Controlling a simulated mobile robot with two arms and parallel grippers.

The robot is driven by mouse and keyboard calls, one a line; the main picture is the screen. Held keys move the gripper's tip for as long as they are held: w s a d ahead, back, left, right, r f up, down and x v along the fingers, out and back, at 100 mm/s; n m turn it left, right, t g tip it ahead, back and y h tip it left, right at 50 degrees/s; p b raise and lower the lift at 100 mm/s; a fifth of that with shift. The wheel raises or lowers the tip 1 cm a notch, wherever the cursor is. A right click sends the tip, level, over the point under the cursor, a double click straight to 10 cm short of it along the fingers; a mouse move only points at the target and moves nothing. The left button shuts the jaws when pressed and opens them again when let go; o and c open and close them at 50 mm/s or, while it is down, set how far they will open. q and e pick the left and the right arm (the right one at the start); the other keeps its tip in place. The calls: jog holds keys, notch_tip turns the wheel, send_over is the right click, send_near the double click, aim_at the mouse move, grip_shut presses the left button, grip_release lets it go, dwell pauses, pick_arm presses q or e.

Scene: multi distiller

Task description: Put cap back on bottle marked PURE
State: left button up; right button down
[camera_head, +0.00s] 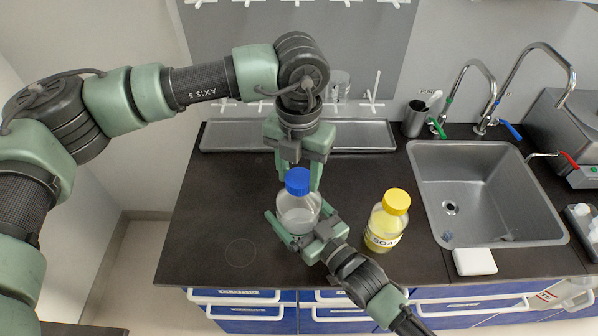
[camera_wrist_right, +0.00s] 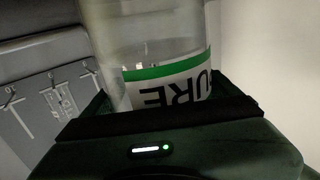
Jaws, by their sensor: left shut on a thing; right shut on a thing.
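A clear bottle (camera_head: 298,217) with a blue cap (camera_head: 298,181) at its top stands out near the counter's front middle. In the right wrist view the bottle (camera_wrist_right: 150,50) carries a green-striped white label reading "URE", upside down. My right gripper (camera_head: 299,224) is shut around the bottle's body from the front. My left gripper (camera_head: 298,172) comes from above and behind, pointing down, shut on the blue cap. The cap sits right over the bottle's neck; I cannot tell whether it is seated or a gap remains.
A yellow-capped bottle marked SOAP (camera_head: 385,222) stands just right of my right gripper. A steel sink (camera_head: 480,190) with taps is further right, with a white block (camera_head: 474,261) at its front edge. A metal drying tray (camera_head: 235,136) lies behind. The counter's left part (camera_head: 215,215) is clear.

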pick_arm(q)
jog(key=m, duration=0.4)
jog(key=shift+m, duration=0.4)
jog(key=m, duration=0.6)
jog(key=shift+m, duration=0.4)
jog(key=m, duration=0.4)
jog(key=shift+m, duration=0.3)
jog(key=m, duration=0.4)
jog(key=shift+m, duration=0.3)
jog(key=m, duration=1.3)
jog(key=shift+m, duration=0.3)
jog(key=m, duration=0.4)
jog(key=o, duration=1.3)
